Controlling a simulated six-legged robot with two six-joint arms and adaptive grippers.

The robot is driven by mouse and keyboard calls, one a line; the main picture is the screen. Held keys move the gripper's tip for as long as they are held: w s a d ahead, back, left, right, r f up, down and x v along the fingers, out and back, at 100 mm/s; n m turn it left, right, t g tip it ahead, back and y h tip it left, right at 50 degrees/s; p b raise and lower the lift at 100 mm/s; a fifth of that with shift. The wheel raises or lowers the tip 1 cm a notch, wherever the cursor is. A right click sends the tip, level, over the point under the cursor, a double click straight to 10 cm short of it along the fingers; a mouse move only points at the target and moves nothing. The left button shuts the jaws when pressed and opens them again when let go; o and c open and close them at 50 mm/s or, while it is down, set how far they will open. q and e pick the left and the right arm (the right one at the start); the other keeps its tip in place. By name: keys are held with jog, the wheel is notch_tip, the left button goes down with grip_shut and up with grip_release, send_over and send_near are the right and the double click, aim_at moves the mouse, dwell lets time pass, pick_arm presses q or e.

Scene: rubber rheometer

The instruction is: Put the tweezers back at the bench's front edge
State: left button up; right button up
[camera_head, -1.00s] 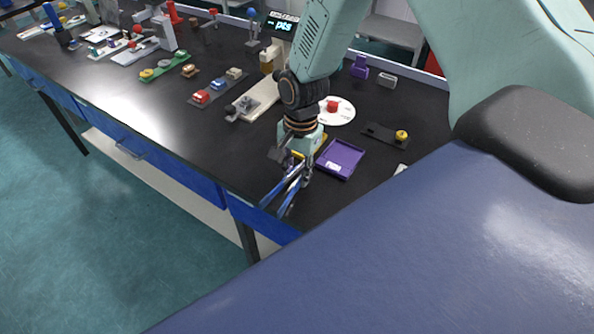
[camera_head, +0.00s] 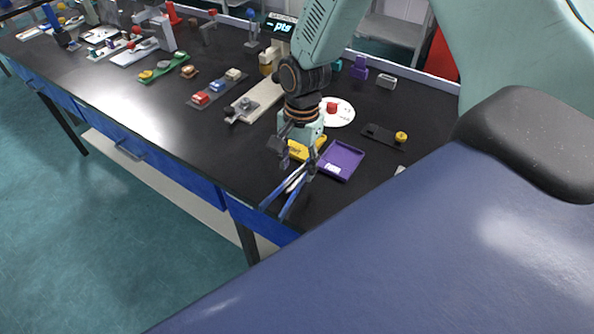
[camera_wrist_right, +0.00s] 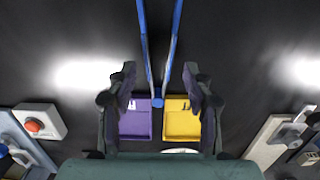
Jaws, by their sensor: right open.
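The blue tweezers (camera_head: 277,195) are at the bench's front edge, their two arms spread in a V with the free ends toward the edge. My right gripper (camera_head: 298,168) is open, over the joined end of the tweezers. In the right wrist view, the tweezers (camera_wrist_right: 146,45) run between the two spread fingers of the gripper (camera_wrist_right: 159,82), with a gap on each side. Whether the tweezers lie flat on the bench top is hard to tell. My left gripper is not in view.
A purple tray (camera_head: 341,162) and a yellow tray (camera_head: 302,151) lie just behind the tweezers. A white disc with a red knob (camera_head: 332,107) and a dark plate with a yellow knob (camera_head: 384,135) are farther back. The bench top (camera_head: 215,140) left of the gripper is clear.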

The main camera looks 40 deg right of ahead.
notch_tip(320, 180, up, 9)
jog(key=shift+w+d+p, duration=0.15)
jog(key=shift+d+p, duration=0.2)
dwell(0.6)
dwell(0.3)
